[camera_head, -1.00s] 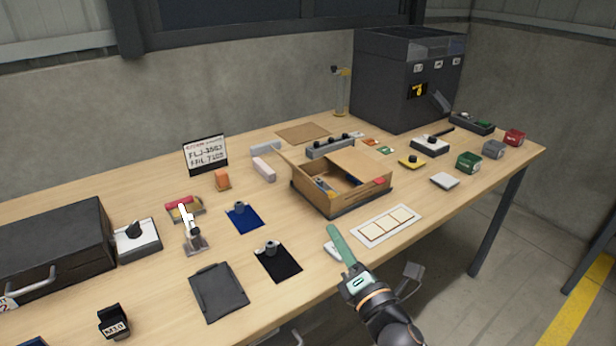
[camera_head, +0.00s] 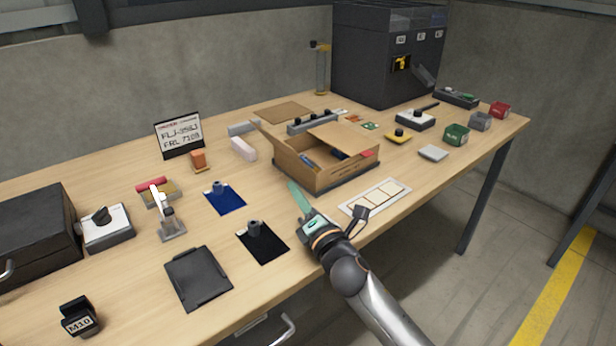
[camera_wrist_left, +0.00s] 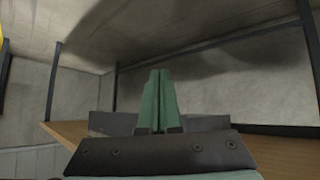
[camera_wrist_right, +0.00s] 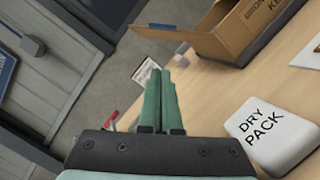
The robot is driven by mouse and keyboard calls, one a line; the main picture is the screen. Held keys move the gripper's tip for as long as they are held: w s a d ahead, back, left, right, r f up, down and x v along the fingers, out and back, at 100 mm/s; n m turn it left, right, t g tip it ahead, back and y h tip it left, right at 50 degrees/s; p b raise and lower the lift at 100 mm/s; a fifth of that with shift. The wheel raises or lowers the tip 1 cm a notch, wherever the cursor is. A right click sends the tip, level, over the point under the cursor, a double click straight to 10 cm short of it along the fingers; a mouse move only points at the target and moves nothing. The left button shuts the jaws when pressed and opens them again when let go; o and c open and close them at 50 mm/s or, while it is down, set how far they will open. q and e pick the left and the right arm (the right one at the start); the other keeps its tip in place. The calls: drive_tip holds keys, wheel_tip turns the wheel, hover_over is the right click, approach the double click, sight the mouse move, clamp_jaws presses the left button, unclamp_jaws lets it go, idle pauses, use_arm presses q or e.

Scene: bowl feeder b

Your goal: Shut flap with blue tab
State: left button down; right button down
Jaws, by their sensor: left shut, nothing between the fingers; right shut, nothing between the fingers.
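The open cardboard box (camera_head: 345,177) stands in the middle of the table. Its left flap (camera_head: 272,142) sticks up and outward; the right-hand flap (camera_head: 340,137) lies over part of the opening and a red tab (camera_head: 368,154) shows near it. My right gripper (camera_head: 293,184) is shut and empty, beside the box's front left corner, apart from the flap. My left gripper (camera_wrist_left: 160,74) is shut and empty, seen only in its wrist view.
A white DRY PACK packet (camera_wrist_right: 271,137) lies near my right gripper. A white card with squares (camera_head: 374,199) lies in front of the box. The black mat (camera_head: 263,243) and blue mat (camera_head: 224,198) lie left.

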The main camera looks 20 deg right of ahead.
sight(299, 158)
drive_tip(key=w+d+r, duration=0.1)
drive_tip(key=d+r+p, duration=0.1)
drive_tip(key=d, duration=0.1)
drive_tip(key=shift+w+r, duration=0.2)
drive_tip(key=shift+w, duration=0.15)
drive_tip(key=shift+d+r+m+p, duration=0.1)
drive_tip(key=shift+r+m+p, duration=0.1)
drive_tip(key=shift+m+p, duration=0.35)
drive_tip(key=shift+w+d+r, duration=0.1)
